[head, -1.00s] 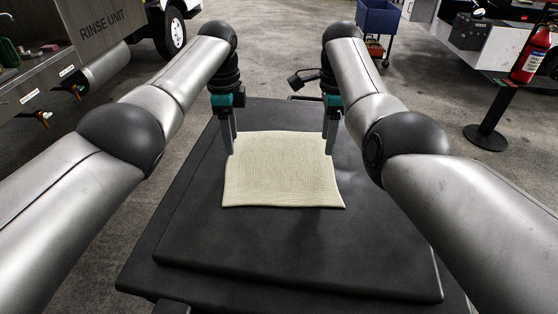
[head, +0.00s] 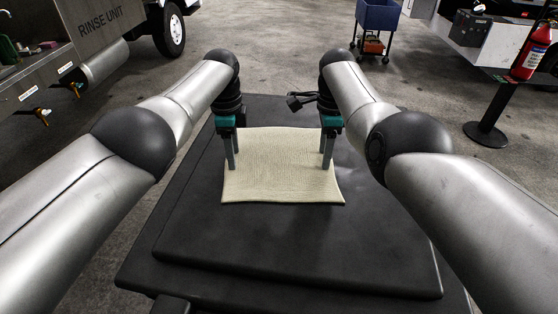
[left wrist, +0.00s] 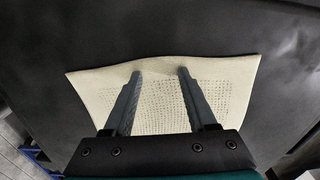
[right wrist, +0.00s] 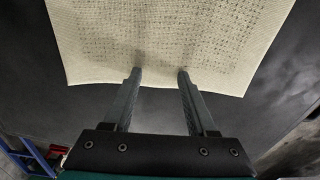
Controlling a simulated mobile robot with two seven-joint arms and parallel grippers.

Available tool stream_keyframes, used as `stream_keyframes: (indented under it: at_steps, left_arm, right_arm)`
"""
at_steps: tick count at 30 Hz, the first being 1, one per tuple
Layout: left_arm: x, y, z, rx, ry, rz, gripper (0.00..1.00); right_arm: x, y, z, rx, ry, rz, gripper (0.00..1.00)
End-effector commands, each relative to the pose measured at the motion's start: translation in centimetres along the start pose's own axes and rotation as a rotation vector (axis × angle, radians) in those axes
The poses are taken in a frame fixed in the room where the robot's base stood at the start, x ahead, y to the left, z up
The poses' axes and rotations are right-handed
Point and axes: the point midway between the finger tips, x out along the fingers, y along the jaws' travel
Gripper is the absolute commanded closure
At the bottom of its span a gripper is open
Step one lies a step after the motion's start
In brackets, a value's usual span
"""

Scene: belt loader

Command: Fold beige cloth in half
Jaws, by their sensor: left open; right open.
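The beige cloth (head: 280,180) lies on the black table top, its surface textured and its edges slightly curved. I cannot tell if it has more than one layer. My left gripper (head: 231,168) is open over the cloth's left part in the head view. My right gripper (head: 326,166) is open over its right part. In the left wrist view, the open fingers (left wrist: 160,73) reach across the cloth (left wrist: 215,95) to near its bulging far edge. In the right wrist view, the open fingertips (right wrist: 160,73) overlap the cloth's near edge (right wrist: 100,75). Contact is unclear.
The black table (head: 300,245) has bare room in front of the cloth and on both sides. A rinse unit (head: 60,40) stands at the left, a blue cart (head: 378,17) at the back, and a fire extinguisher (head: 530,55) on a post at the right, all off the table.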

Motion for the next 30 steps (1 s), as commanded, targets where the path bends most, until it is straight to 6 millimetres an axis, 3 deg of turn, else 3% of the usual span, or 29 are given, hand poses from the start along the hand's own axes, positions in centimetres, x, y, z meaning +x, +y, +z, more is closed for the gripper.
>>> stream_keyframes:
  at_steps: [30]
  left_arm:
    - [0.31,0.14,0.11,-0.002,-0.001,0.005,0.99]
  right_arm:
    - [0.33,0.18,-0.01,-0.001,0.001,0.006,0.99]
